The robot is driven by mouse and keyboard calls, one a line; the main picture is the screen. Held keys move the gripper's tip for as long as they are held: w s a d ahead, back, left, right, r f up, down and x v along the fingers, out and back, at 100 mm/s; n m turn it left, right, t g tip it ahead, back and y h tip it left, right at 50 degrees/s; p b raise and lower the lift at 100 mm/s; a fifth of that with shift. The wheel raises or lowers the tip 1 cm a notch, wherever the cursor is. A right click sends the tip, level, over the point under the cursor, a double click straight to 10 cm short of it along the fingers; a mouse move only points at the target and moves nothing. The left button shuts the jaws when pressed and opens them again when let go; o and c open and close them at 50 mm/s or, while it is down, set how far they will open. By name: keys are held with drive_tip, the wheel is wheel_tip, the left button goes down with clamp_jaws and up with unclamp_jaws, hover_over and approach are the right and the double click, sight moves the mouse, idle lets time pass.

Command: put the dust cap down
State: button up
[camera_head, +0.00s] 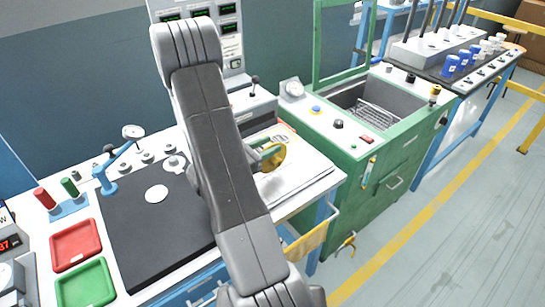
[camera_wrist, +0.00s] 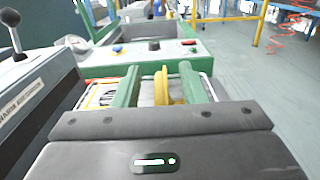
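The dust cap, a yellow round disc (camera_head: 273,157), stands on edge at the end of my arm, over the right part of the bench. The exact contact on the left finger is unclear. In the head view my arm hides most of the gripper (camera_head: 262,148). A white surface (camera_head: 308,180) lies below the cap; whether they touch is unclear.
A dark mat (camera_head: 140,240) with a white disc (camera_head: 156,194) covers the bench's left part. Red (camera_head: 76,245) and green trays (camera_head: 86,285) lie beside it. A green washing cabinet (camera_head: 385,150) stands right. A grey lever unit (camera_wrist: 30,80) rises close on the left.

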drive_tip(key=shift+x, duration=0.8)
clamp_jaws()
drive_tip(key=shift+r, duration=0.1)
